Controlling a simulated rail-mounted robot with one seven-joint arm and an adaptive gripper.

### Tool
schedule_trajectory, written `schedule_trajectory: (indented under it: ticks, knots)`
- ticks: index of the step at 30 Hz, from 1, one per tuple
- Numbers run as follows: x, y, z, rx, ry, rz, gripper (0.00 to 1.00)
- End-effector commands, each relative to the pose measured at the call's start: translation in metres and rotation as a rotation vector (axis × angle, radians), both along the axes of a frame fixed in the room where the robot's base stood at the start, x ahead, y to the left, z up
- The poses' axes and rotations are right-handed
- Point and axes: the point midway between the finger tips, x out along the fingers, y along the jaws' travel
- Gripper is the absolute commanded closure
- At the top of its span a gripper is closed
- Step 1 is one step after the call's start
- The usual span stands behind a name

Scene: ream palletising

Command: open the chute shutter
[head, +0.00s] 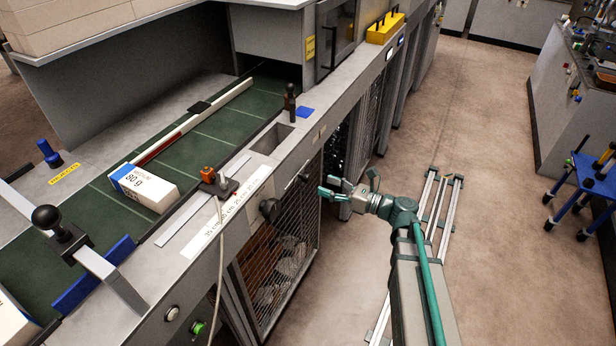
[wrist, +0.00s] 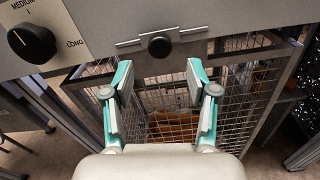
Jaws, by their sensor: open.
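My gripper (head: 338,187) is open and empty in front of the machine's front panel; it also shows in the wrist view (wrist: 158,78). In the wrist view a round black knob (wrist: 160,45) sits on a narrow metal slide plate (wrist: 190,33), just beyond and between the open fingertips, apart from them. The same knob appears small on the front panel in the head view (head: 303,177). I take this plate to be the chute shutter, but no label shows. A rectangular opening (head: 272,138) is in the worktop above; its inside is mostly hidden.
A black dial (wrist: 32,42) marked MEDIUM and LONG is left of the knob. A wire mesh cage (wrist: 165,95) is below. A white ream (head: 143,187) lies on the green belt (head: 205,150). A cable hangs over the front edge. The floor at right is partly clear.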

Motion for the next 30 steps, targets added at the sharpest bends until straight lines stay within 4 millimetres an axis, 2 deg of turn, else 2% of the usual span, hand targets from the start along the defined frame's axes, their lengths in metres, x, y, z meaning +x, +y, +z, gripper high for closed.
schedule_trajectory:
  ticks: [6,12,18,25,26,30]
  knots:
    - [0.018,0.036,0.002,0.000,0.000,0.003,0.42]
    - [0.028,0.058,0.001,-0.002,-0.001,0.001,0.42]
    - [0.031,0.066,0.000,-0.002,-0.001,0.000,0.42]
    - [0.031,0.066,0.000,-0.002,-0.001,0.000,0.42]
    - [0.031,0.066,0.000,-0.002,-0.001,0.000,0.44]
    - [0.031,0.066,0.000,-0.002,-0.001,0.000,0.67]
